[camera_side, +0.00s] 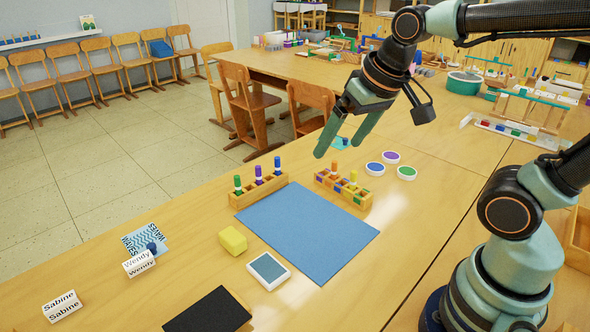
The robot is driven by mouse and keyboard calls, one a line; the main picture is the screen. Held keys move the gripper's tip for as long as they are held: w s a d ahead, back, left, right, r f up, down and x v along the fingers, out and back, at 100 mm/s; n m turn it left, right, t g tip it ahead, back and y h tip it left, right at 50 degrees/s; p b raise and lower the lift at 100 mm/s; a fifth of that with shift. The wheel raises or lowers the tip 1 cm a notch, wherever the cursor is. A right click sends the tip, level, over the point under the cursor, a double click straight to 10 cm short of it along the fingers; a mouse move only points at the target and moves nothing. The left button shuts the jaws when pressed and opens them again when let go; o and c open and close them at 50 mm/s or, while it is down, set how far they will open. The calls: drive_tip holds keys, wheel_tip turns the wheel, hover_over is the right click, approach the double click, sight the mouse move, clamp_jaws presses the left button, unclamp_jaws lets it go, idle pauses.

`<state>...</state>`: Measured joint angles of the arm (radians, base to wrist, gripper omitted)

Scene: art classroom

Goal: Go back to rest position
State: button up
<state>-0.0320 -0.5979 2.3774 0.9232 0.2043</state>
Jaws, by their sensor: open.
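My gripper (341,141) is open, with its two green fingers apart and pointing down. It hangs above the back of the table (450,140), over the area behind the wooden holders.
A blue mat (305,232) lies below, with a marker rack (259,191) and a block holder (343,190) at its back edge. Three round pads (390,157) lie right of the gripper. A yellow block (233,240), a framed pad (268,270) and name cards (139,263) are in front.

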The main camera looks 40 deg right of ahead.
drive_tip(key=shift+s+d+f+n+t, duration=0.15)
drive_tip(key=shift+s+d+f+n, duration=0.1)
drive_tip(key=shift+s+n, duration=0.3)
drive_tip(key=shift+s+d+f+n+t, duration=0.15)
drive_tip(key=shift+s+d+n, duration=0.1)
drive_tip(key=shift+s+n, duration=0.25)
